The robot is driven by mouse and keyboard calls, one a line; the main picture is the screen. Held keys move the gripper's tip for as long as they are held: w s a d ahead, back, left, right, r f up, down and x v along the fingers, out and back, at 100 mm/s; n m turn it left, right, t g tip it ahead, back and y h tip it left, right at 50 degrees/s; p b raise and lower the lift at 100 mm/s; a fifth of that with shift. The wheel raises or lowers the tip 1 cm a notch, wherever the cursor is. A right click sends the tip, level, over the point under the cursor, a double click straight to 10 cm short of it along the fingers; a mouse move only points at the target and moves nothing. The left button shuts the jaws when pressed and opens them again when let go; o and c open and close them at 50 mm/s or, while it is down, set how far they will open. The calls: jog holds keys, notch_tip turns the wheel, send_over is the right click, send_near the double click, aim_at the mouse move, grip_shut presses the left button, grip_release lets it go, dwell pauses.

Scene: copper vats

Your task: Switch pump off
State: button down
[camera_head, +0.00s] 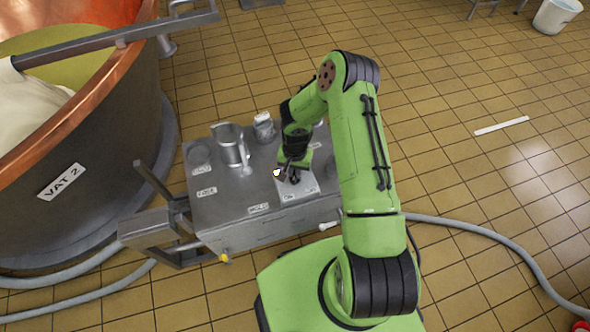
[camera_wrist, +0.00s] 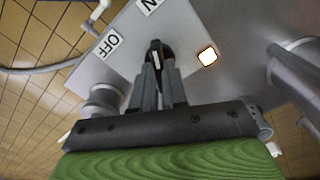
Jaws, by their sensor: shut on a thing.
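The pump switch is a dark round knob (camera_wrist: 155,50) with a pale line on it, set on a light plate (camera_head: 301,189) on a metal bench. In the wrist view an OFF label (camera_wrist: 110,43) lies to the knob's left, and a partly cut label ending in N (camera_wrist: 150,3) lies above it. The pale line runs roughly up the picture; which label it marks I cannot tell. A small lamp (camera_wrist: 208,56) right of the knob glows white with an orange rim. My gripper (camera_wrist: 158,72) is shut on the knob; it also shows in the head view (camera_head: 291,174).
The metal bench (camera_head: 230,208) also carries a metal jug (camera_head: 231,146) and a small jar (camera_head: 264,127). A copper vat (camera_head: 80,150) marked VAT 2 stands to the left. Grey hoses (camera_head: 470,228) lie on the tiled floor. A white bucket (camera_head: 556,15) stands far right.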

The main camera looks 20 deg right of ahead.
jog(key=shift+n, duration=0.4)
jog(key=n+b, duration=0.2)
jog(key=n, duration=0.3)
jog(key=shift+n, duration=0.3)
jog(key=n+b, duration=0.1)
jog(key=n, duration=0.4)
jog(key=shift+n, duration=0.4)
jog(key=c, duration=1.2)
grip_release()
jog(key=shift+o, duration=0.2)
notch_tip(320, 180, up, 16)
jog(key=p, duration=0.5)
